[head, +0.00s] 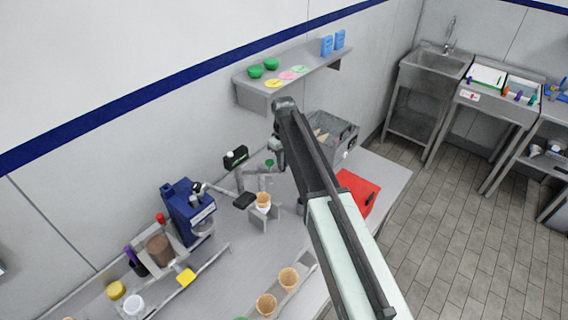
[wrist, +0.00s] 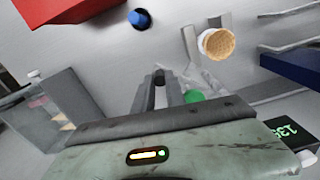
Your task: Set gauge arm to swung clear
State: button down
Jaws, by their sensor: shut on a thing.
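The gauge arm shows as a grey fixture (head: 264,181) with a green knob (head: 269,162) on the worktop. In the wrist view the green knob (wrist: 194,96) sits beside my fingers. My gripper (head: 277,157) reaches down at the gauge arm; in the wrist view its dark fingers (wrist: 164,82) are shut on it. The exact grip point is hidden by the fingers and wrist. A waffle cone (head: 263,200) stands in a metal holder close by; its open top also shows in the wrist view (wrist: 217,42).
A black digital display (head: 236,158) stands behind the fixture. A blue machine (head: 190,212) is at left. A grey bin (head: 328,137) and a red box (head: 356,192) are at right. A wall shelf (head: 290,75) hangs above.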

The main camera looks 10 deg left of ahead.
jog(key=shift+d, duration=0.3)
jog(key=c, duration=1.4)
grip_release()
jog(key=shift+o, duration=0.2)
jog(key=shift+a, duration=0.25)
notch_tip(320, 180, up, 8)
jog(key=p, duration=0.8)
jog(key=shift+f, duration=0.1)
jog(key=shift+c, duration=0.4)
